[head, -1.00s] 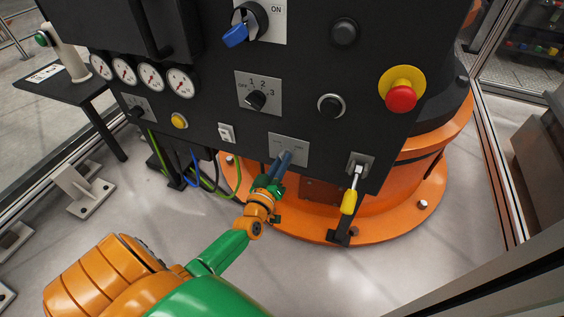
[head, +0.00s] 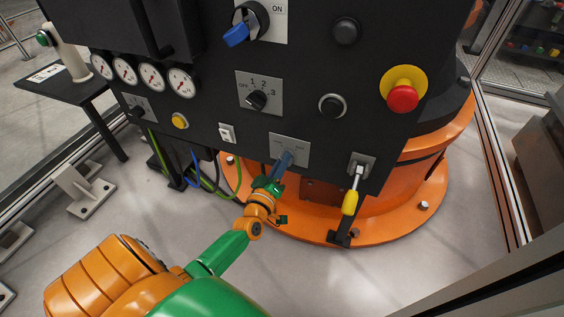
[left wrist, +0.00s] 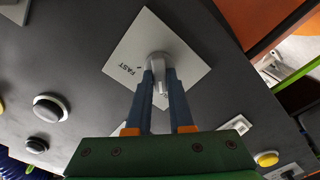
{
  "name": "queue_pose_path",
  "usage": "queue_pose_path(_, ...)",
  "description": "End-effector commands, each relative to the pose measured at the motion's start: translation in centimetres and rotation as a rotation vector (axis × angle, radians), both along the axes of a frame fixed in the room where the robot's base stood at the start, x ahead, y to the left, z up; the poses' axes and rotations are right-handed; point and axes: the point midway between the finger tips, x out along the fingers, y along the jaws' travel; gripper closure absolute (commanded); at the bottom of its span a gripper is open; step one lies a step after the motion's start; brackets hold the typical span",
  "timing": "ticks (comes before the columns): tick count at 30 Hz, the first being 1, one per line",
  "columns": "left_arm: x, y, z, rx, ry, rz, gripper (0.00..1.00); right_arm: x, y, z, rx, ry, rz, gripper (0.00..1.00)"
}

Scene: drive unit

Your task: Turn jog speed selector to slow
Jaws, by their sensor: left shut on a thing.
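The jog speed selector's light grey plate (head: 300,145) is low on the black panel in the head view; its knob is hidden there behind my gripper. In the left wrist view the plate (left wrist: 135,48) shows tilted, with the word FAST at its left corner. The grey knob (left wrist: 157,62) stands at its middle. My left gripper (head: 287,158) reaches up to the plate from below. Its two blue fingers (left wrist: 160,78) are shut on the knob, one on each side. The SLOW label cannot be read. My right gripper is not in view.
A toggle lever with a yellow grip (head: 350,201) hangs right of the selector. A white rocker switch (head: 227,133) is to its left and a numbered rotary switch (head: 257,100) above it. A red emergency button (head: 402,97) is at upper right. The orange base (head: 400,215) stands below.

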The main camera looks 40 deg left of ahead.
Motion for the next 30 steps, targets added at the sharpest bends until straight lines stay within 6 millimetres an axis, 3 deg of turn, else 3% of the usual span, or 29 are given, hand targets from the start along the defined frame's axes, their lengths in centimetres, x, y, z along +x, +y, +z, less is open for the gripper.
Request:
queue_pose_path(2, 0.0, 0.0, -0.1, -0.002, 0.003, -0.001, 1.0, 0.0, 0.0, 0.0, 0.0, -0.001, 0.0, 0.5)
queue_pose_path(3, 0.0, 0.0, -0.1, -0.002, 0.003, -0.001, 0.72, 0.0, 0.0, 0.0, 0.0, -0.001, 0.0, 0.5)
queue_pose_path(6, 0.0, 0.0, -0.1, -0.002, 0.003, -0.001, 0.5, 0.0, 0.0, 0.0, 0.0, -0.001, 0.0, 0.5)
queue_pose_path(15, -0.3, -0.1, 0.0, 0.0, 0.002, -0.001, 0.5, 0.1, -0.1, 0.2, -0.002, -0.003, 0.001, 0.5)
queue_pose_path(24, -6.0, -1.5, 0.0, -0.001, 0.005, -0.001, 0.5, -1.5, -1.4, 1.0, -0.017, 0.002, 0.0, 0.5)
queue_pose_path(30, -7.0, -1.7, -0.1, 0.0, 0.002, -0.001, 0.5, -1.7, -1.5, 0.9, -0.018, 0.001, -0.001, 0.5)
